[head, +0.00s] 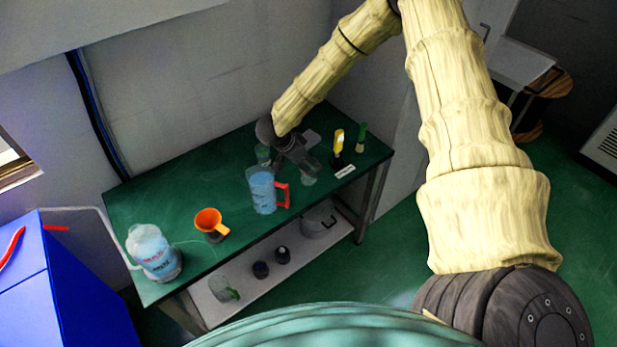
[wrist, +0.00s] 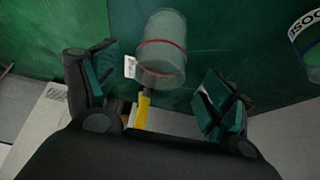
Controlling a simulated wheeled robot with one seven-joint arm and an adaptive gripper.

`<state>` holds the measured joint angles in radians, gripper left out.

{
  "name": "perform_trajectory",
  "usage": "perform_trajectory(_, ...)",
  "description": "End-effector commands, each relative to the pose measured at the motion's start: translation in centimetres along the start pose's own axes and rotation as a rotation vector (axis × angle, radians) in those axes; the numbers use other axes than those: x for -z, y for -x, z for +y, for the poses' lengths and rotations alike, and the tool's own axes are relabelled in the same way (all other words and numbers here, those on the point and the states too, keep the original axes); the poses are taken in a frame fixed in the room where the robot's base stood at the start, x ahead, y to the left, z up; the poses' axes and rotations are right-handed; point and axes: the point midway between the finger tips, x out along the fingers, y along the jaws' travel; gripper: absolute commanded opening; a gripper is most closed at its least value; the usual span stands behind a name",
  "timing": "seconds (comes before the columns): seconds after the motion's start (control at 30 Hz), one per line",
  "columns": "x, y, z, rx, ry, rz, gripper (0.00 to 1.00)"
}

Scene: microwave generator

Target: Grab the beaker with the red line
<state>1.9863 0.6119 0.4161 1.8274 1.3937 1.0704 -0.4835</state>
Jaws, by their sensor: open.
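In the wrist view, a clear beaker with a red line (wrist: 162,50) around it lies ahead of my gripper, between the directions of the two fingers. My gripper (wrist: 158,88) is open, with one dark green-padded finger on each side and nothing held. In the head view, my gripper (head: 300,160) is low over the green table. A faint clear beaker (head: 308,181) shows just below it; its red line cannot be made out there. Another clear beaker (head: 262,153) is partly hidden just left of my gripper.
A blue jug with a red handle (head: 262,190) stands close by on the table. A yellow-handled tool (head: 338,142), a green-topped item (head: 361,136) and a white label (head: 345,172) are to the right. An orange funnel (head: 209,221) and a wash bottle (head: 153,252) stand left.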

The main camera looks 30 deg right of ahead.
Motion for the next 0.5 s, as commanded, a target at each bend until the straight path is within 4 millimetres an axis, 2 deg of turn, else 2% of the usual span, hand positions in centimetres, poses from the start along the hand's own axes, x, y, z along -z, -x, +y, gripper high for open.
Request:
perform_trajectory(0.03,-0.2,-1.0,0.0,0.000,-0.001,0.000,0.83)
perform_trajectory(0.13,-0.1,-1.8,0.0,0.000,-0.002,0.000,0.83)
perform_trajectory(0.43,0.0,-2.0,0.1,0.000,-0.001,0.000,0.83)
perform_trajectory(0.5,0.0,-2.0,0.1,0.000,-0.001,0.000,0.70)
